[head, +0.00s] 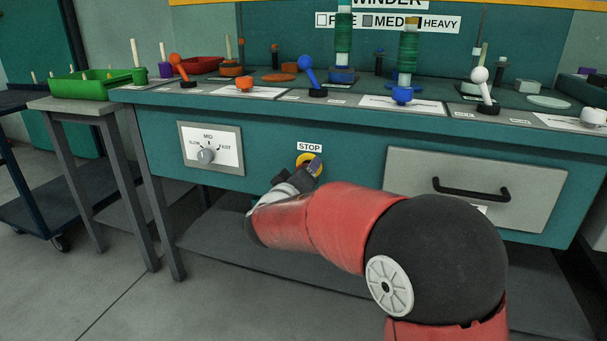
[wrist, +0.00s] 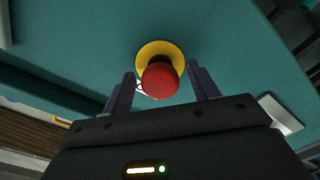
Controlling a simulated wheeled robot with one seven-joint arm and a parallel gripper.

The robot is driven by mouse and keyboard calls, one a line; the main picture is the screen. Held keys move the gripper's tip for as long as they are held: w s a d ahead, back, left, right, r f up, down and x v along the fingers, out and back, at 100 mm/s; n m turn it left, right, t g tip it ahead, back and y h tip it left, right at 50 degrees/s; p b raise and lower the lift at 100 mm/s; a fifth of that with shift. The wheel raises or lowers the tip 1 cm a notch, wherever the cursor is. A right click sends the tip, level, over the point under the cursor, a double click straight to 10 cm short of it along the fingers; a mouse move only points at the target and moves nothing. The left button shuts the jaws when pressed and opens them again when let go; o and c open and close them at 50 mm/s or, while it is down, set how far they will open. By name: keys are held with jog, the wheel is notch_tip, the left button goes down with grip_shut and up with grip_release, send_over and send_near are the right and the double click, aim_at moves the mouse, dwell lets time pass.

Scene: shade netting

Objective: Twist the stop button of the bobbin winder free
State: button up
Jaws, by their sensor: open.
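The stop button shows in the wrist view as a red mushroom head (wrist: 160,81) on a yellow round collar (wrist: 153,50), on the teal front panel of the bobbin winder (head: 360,150). In the head view the yellow collar (head: 304,160) shows under the STOP label, and my gripper hides most of the button. My gripper (wrist: 163,80) is open, with one finger on each side of the red head. A gap shows between the head and the right finger; the left finger is close to it, and I cannot tell if they touch.
A speed dial (head: 206,156) is on the panel left of the button. A drawer with a black handle (head: 470,190) is to the right. Levers with orange, blue and white knobs stand on top. A green tray (head: 92,84) sits on a side table at left.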

jog(key=v, duration=0.5)
dwell(0.4)
jog(key=shift+o, duration=0.2)
jog(key=o, duration=0.5)
jog(key=shift+o, duration=0.2)
jog(key=v, duration=0.8)
jog(key=shift+w, duration=0.1)
